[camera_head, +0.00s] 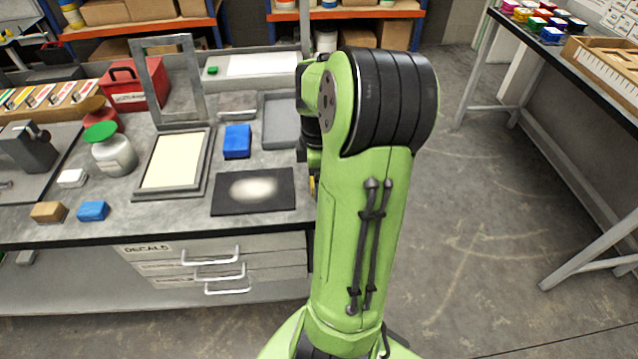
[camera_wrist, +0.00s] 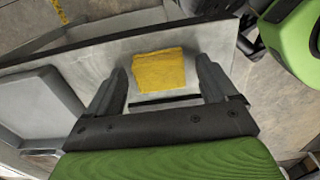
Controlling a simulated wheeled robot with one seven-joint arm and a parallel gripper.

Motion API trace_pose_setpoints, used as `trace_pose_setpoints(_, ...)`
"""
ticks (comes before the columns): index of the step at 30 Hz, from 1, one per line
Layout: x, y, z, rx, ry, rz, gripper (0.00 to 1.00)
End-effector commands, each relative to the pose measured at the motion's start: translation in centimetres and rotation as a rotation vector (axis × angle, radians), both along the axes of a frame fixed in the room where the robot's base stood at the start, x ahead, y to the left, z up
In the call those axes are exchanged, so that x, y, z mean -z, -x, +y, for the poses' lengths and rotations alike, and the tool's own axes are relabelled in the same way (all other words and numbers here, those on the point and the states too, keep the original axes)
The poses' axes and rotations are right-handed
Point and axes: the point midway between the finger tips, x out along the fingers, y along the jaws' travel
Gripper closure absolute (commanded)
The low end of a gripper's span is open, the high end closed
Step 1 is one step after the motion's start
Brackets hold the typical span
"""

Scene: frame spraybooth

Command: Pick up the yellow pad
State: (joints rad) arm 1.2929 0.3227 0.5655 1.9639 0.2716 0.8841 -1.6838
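The yellow pad (camera_wrist: 160,71) lies on the grey tabletop near its edge in the wrist view. My gripper (camera_wrist: 162,66) is open, its two dark fingers spread on either side of the pad in the picture. The pad looks beyond the fingers and nothing is held; the exact gap is hard to tell. In the head view, my green arm hides the gripper and nearly all of the pad; only a thin yellow sliver (camera_head: 312,186) shows beside the arm.
A grey tray (camera_head: 280,120), a blue block (camera_head: 237,141), a black mat with a pale spot (camera_head: 252,191) and a framed screen (camera_head: 172,163) are on the workbench left of my arm. The tray also shows in the wrist view (camera_wrist: 38,108).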

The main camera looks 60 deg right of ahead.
Motion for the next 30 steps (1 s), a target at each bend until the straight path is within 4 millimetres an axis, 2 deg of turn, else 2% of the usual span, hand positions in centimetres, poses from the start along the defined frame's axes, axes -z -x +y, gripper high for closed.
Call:
trace_pose_setpoints(1, 0.0, 0.0, 0.0, 0.000, 0.000, 0.000, 0.23)
trace_pose_setpoints(10, -0.1, 0.0, 0.0, 0.000, 0.000, 0.000, 0.69)
trace_pose_setpoints(16, -0.1, 0.0, 0.0, 0.000, 0.000, 0.000, 0.70)
trace_pose_setpoints(18, -0.7, 0.0, 0.0, 0.000, 0.002, -0.001, 0.70)
trace_pose_setpoints(20, -1.9, -0.1, -0.1, -0.001, 0.004, -0.002, 0.70)
trace_pose_setpoints(27, -8.1, -0.1, 0.0, -0.001, 0.004, -0.002, 0.70)
trace_pose_setpoints(30, -9.6, 0.0, 0.0, -0.001, 0.002, -0.001, 0.70)
